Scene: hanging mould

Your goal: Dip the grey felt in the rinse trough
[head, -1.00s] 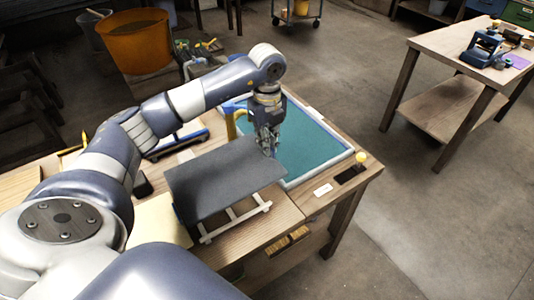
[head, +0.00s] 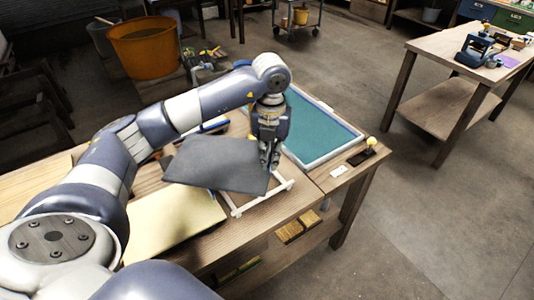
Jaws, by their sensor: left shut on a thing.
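The grey felt (head: 212,163) is a dark, flat sheet that hangs a little slanted above the bench. My left gripper (head: 270,163) is shut on its right edge; the fingertips are partly hidden. The rinse trough appears to be the white-rimmed tray (head: 340,151) with a teal surface, at the right of the bench. The felt and gripper are to the left of most of the teal surface, and the arm hides the trough's left part. My right gripper is not in view.
A white frame (head: 264,197) lies partly under the felt. A pale yellow board (head: 172,228) lies to its left. A black piece with a yellow knob (head: 370,142) sits at the bench's right edge. An orange bucket (head: 146,50) stands behind. A second table (head: 430,48) is at right.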

